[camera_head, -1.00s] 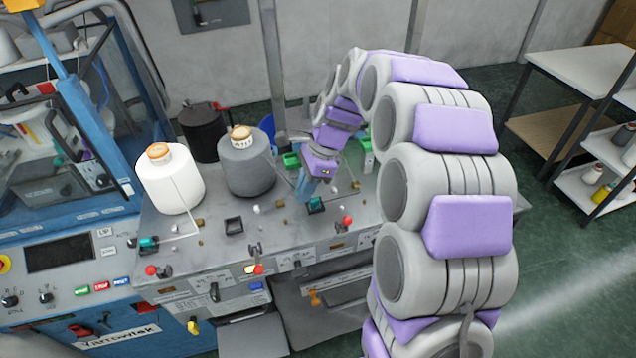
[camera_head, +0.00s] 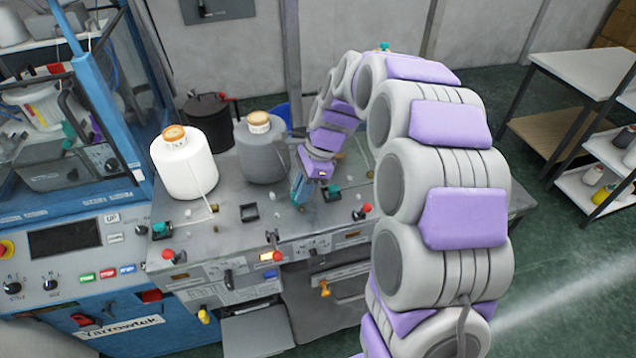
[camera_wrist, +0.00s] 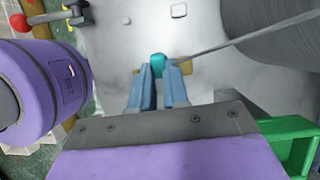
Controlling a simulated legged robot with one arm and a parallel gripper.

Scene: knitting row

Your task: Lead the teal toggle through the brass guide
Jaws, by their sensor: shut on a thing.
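The teal toggle (camera_wrist: 158,62) sits between the fingertips of my gripper (camera_wrist: 158,76) in the wrist view. The gripper is shut on it. A thread runs from the toggle up and right toward the grey yarn cone (camera_wrist: 275,25). Brass pieces of the guide (camera_wrist: 184,68) show just beyond the fingertips, on both sides of the toggle. I cannot tell whether the toggle is inside the guide or in front of it. In the head view my gripper (camera_head: 298,194) is low over the grey table, right of the grey cone (camera_head: 262,150); the held toggle is hidden there.
A white yarn cone (camera_head: 184,165) stands on the left of the table (camera_head: 225,235). Another teal piece (camera_head: 332,193) lies right of the gripper. A red-knobbed lever (camera_head: 366,209) stands near the front edge. A green bin (camera_wrist: 285,140) is close at lower right in the wrist view.

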